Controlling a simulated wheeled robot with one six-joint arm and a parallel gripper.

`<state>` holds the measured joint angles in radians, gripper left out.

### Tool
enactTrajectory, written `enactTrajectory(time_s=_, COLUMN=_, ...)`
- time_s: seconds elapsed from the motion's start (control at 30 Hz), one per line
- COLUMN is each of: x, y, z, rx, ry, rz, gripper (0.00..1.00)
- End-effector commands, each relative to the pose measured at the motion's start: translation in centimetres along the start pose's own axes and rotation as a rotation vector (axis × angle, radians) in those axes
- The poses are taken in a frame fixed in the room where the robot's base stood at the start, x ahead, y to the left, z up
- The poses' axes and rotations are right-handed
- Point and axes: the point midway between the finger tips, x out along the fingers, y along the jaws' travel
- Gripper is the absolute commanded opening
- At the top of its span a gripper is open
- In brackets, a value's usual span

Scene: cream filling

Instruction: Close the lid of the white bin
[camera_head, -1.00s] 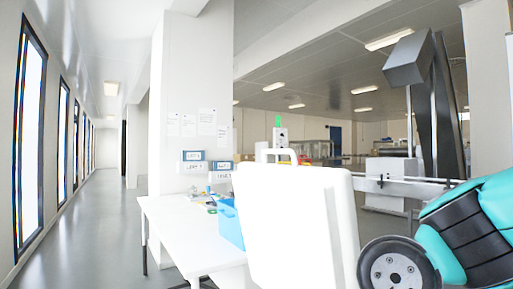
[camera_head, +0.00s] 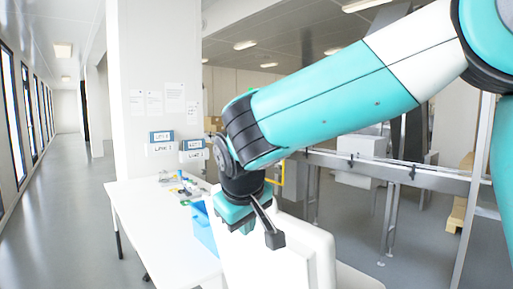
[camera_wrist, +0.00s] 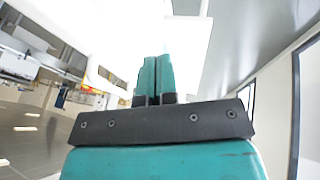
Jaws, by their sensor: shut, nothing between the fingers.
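A large white upright panel with rounded corners, which looks like the raised lid of the white bin (camera_head: 310,260), stands at the bottom centre of the head view. The rest of the bin is out of frame or hidden. My gripper (camera_head: 236,216) is at the panel's upper left edge, pointing down and partly overlapping it. I cannot tell whether they touch. In the wrist view my gripper (camera_wrist: 152,80) has its two teal fingers together with nothing between them. A bright white surface fills the area beyond the fingertips, too washed out to identify.
A white table (camera_head: 150,225) with small items and a blue box (camera_head: 203,228) stands left of the panel. A metal conveyor frame (camera_head: 390,168) is behind on the right. A white pillar (camera_head: 155,60) rises behind the table. The corridor floor at left is clear.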

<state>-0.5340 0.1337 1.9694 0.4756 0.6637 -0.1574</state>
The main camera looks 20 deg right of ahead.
Motion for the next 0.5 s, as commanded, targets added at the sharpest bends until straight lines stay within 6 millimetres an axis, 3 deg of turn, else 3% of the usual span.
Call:
enactTrajectory(time_s=0.03, x=-2.9, y=1.1, z=-2.5, rx=0.012, ry=0.010, rz=0.041, gripper=0.00)
enactTrajectory(time_s=0.2, x=-5.7, y=3.0, z=-6.1, rx=0.064, ry=0.036, rz=0.155, gripper=0.00)
enactTrajectory(time_s=0.37, x=-6.4, y=3.5, z=-7.2, rx=0.086, ry=0.045, rz=0.199, gripper=0.00)
enactTrajectory(time_s=0.5, x=-5.0, y=3.9, z=-7.2, rx=0.088, ry=0.043, rz=0.206, gripper=0.00)
